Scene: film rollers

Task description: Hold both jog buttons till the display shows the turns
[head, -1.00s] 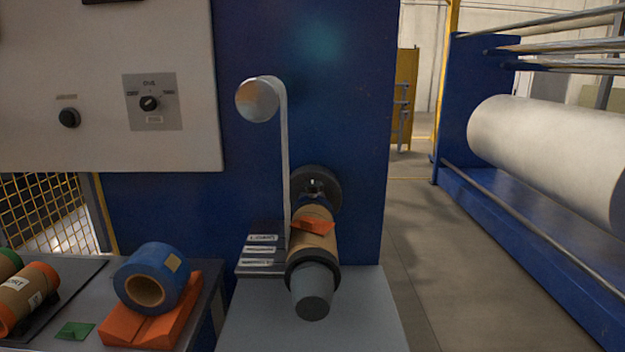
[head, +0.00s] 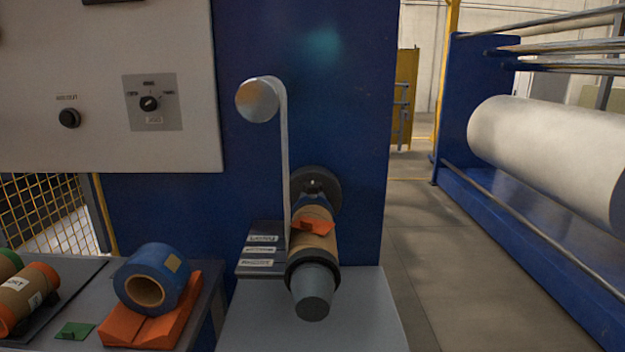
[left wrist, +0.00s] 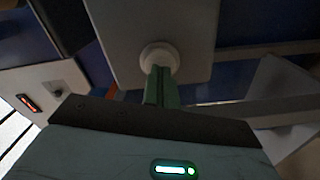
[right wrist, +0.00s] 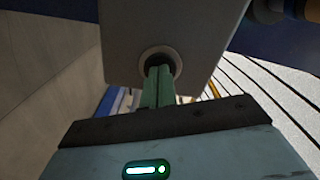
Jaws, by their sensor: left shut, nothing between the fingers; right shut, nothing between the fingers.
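In the left wrist view my shut left gripper (left wrist: 160,74) has its fingertips against a round pale button (left wrist: 160,53) on a grey box (left wrist: 116,35). In the right wrist view my shut right gripper (right wrist: 159,74) has its fingertips at a ringed round button (right wrist: 160,56) on another grey box (right wrist: 125,40). The fingertips hide how far each button is pressed. A small red-lit display (left wrist: 28,103) shows on a panel in the left wrist view, too small to read. In the head view a brown core (head: 318,242) with an orange piece (head: 313,226) sits on the shaft, beside a film strip (head: 286,160). Neither gripper shows there.
A control panel (head: 110,75) with a knob and a selector is at upper left. A blue tape roll (head: 152,275) rests on an orange block (head: 160,328), with orange-ended cores (head: 30,295) beside it. A large white roll (head: 550,150) stands right; the floor between is clear.

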